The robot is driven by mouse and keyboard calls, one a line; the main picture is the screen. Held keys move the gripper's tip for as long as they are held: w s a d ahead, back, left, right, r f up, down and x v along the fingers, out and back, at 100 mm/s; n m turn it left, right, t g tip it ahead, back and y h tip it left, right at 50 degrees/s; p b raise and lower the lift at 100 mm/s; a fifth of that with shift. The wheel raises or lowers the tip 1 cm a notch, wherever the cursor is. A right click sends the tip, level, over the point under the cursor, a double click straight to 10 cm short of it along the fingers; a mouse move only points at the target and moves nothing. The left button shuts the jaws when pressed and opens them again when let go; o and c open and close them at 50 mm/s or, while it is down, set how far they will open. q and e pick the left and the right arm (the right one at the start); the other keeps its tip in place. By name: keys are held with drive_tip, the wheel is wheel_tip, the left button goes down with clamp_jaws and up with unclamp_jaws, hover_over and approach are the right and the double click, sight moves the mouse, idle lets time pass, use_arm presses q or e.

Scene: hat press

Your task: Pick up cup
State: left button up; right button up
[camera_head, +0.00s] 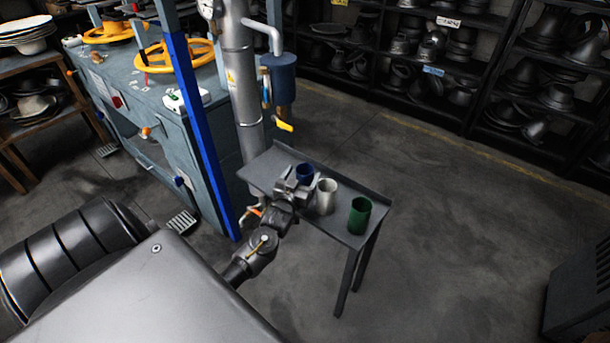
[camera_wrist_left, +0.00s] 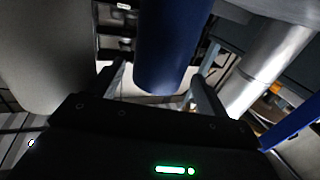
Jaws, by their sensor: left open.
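Three cups stand in a row on a small grey side table (camera_head: 262,169): a blue cup (camera_head: 305,171), a white cup (camera_head: 326,194) and a green cup (camera_head: 360,214). My left gripper (camera_head: 296,180) is at the blue cup. The white cup (camera_wrist_left: 45,55) fills the left of that view, close beside the gripper. My right gripper is not in view.
A grey vertical pipe (camera_head: 240,90) and a blue post (camera_head: 195,110) stand left of the table, close to my left arm. A blue-grey press bench with yellow handwheels (camera_head: 175,55) is at the left. Shelves of dark hat moulds (camera_head: 430,45) line the back.

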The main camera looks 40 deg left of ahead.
sight(308, 165)
use_arm(q)
drive_tip(key=x, duration=0.4)
drive_tip(key=shift+w+r, duration=0.1)
drive_tip(key=shift+c, duration=0.4)
drive_tip(key=c, duration=1.2)
drive_tip(key=shift+c, duration=0.6)
drive_tip(key=shift+r, duration=0.15)
